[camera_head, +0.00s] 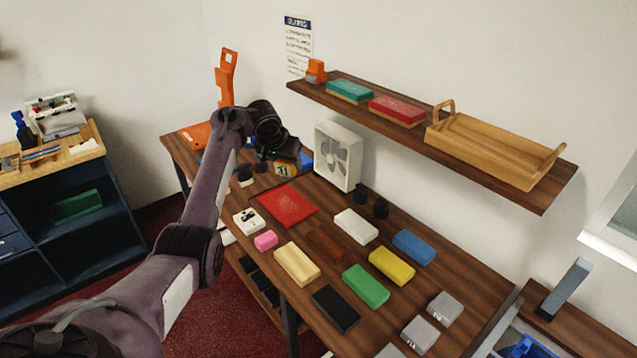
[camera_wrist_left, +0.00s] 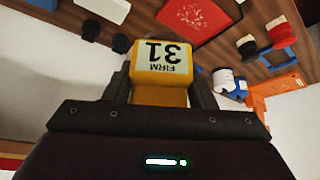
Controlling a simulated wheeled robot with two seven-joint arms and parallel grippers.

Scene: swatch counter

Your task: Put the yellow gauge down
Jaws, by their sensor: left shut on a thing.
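The yellow gauge (camera_wrist_left: 160,75), with a white label reading "31 FIRM" upside down, sits between the two fingers of my left gripper (camera_wrist_left: 162,88) in the left wrist view. In the head view the gauge (camera_head: 286,169) shows partly below my left gripper (camera_head: 283,157), at the far end of the wooden table (camera_head: 330,205). The gripper is shut on it. I cannot tell whether the gauge touches the table. My right gripper is not in view.
A red mat (camera_head: 287,204) lies in front of the gripper, and a white fan (camera_head: 338,156) stands to its right. Several coloured blocks, including a yellow one (camera_head: 391,266), cover the near table. A shelf (camera_head: 520,194) with a wooden tray (camera_head: 480,150) hangs above.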

